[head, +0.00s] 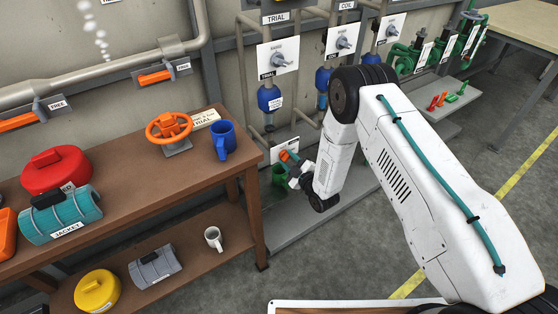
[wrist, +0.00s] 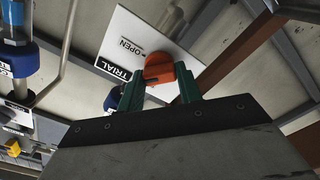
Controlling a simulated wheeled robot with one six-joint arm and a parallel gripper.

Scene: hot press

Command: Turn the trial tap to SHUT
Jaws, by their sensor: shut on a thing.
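The trial tap is an orange handle (head: 284,155) on a white plate (head: 277,153) low on the wall, below the TRIAL pipe. In the wrist view the orange handle (wrist: 159,70) is between the green fingertips of my gripper (wrist: 160,84), which is shut on it. Its plate (wrist: 151,37) reads OPEN and TRIAL in that view; no SHUT mark can be read. In the head view my gripper (head: 293,164) reaches the tap from the right, and my wrist hides part of the area. The handle's exact angle is hard to tell.
Blue filter bodies (head: 270,98) hang on the pipes above. Open floor lies at right.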

